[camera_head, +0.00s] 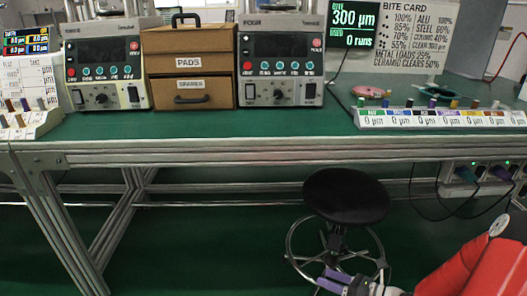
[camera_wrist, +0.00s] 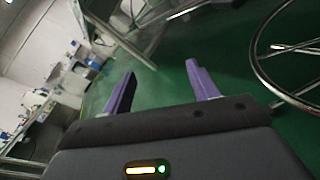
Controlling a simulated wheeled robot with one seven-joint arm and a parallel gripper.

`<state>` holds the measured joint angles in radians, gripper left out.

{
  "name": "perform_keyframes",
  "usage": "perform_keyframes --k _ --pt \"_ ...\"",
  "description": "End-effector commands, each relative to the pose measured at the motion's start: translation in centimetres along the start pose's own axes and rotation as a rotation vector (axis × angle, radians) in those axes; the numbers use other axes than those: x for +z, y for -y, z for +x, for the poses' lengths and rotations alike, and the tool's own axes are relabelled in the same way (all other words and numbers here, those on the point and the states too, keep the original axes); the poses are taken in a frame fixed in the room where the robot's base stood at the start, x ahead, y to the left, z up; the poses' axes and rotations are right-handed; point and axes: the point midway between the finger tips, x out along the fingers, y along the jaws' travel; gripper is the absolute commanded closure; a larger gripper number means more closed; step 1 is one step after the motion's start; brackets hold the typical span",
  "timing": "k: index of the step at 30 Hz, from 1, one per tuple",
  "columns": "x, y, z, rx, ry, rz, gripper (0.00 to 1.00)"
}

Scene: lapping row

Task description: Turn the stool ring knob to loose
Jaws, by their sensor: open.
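The stool has a round black seat (camera_head: 346,196) and stands in front of the bench. Its chrome foot ring (camera_head: 291,243) circles the post below the seat. In the wrist view the foot ring (camera_wrist: 258,72) shows at the right, beyond my right finger and apart from it. My gripper (camera_head: 328,279) is low at the near side of the stool, with purple fingers overlapping the ring's lower part in the head view. In the wrist view my gripper (camera_wrist: 160,70) is open, with nothing between the fingers. I cannot make out the ring knob clearly in either view.
The green-topped bench (camera_head: 230,125) runs across behind the stool, carrying two lapping machines (camera_head: 107,75) (camera_head: 281,68) and wooden drawers (camera_head: 188,68). A bench leg (camera_head: 65,235) stands left. Sockets with cables (camera_head: 485,172) hang at right. Green floor is open left of the stool.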

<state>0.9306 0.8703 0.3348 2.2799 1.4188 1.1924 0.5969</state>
Motion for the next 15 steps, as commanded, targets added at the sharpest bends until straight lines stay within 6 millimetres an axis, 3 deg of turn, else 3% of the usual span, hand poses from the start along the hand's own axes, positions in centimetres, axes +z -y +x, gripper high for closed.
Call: perform_keyframes --k 1,7,15 --pt "0.9 -2.1 0.5 0.049 -0.095 -0.121 0.41" --pt "2.4 -8.9 0.8 0.247 -0.423 -0.573 0.41" --pt "4.3 -16.3 -1.3 0.51 -0.808 -1.194 0.41"
